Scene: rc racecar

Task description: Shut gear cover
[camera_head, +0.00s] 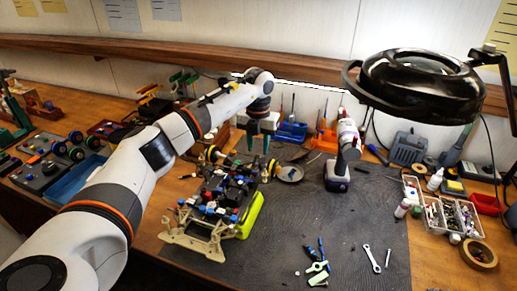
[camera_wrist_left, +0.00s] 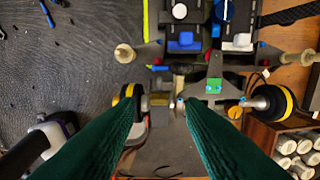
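The RC car chassis (camera_head: 215,200) stands on the dark mat, a tan frame at its near end and a lime-green strip along its right side. My left gripper (camera_head: 257,143) hangs over its far end, fingers pointing down. In the left wrist view the green fingers of my left gripper (camera_wrist_left: 159,102) are apart, with no object visibly held between them. Below them are the axle with yellow-ringed wheel hubs (camera_wrist_left: 274,103) and a grey bracket with a green block (camera_wrist_left: 214,85). I cannot clearly tell the gear cover from the parts around it. My right gripper is out of view.
A cordless driver (camera_head: 340,168) stands right of the chassis, near a small round dish (camera_head: 289,173). A black lamp (camera_head: 425,85) overhangs the right side. Loose tools, including a wrench (camera_head: 371,258), lie in front. Parts trays (camera_head: 450,217) stand at the right. The mat's front right is fairly clear.

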